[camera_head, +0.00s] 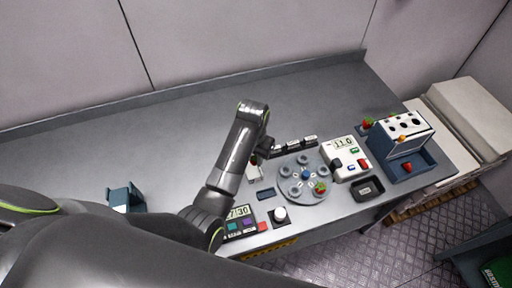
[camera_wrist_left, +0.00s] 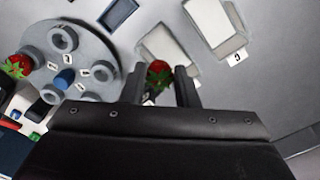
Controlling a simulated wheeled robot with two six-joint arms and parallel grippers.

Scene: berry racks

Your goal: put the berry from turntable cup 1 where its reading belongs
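My left gripper (camera_head: 259,155) is over the worktop, left of the turntable. In the left wrist view its two fingers (camera_wrist_left: 162,88) stand on either side of a red strawberry (camera_wrist_left: 158,74) with green leaves and appear closed on it. The grey turntable (camera_head: 302,168) carries several ring cups around a blue hub. One cup holds another strawberry (camera_head: 320,187), also seen in the left wrist view (camera_wrist_left: 17,66); the other visible cups look empty. The cup numbers are too small to read surely. A white meter (camera_head: 341,161) shows about 11.0 or 13.0. My right gripper is out of view.
White trays (camera_wrist_left: 215,25) line the turntable's far side; one label reads C. A dark blue rack (camera_head: 408,165) with a holed white top, berries around it, stands right. The left worktop is mostly clear.

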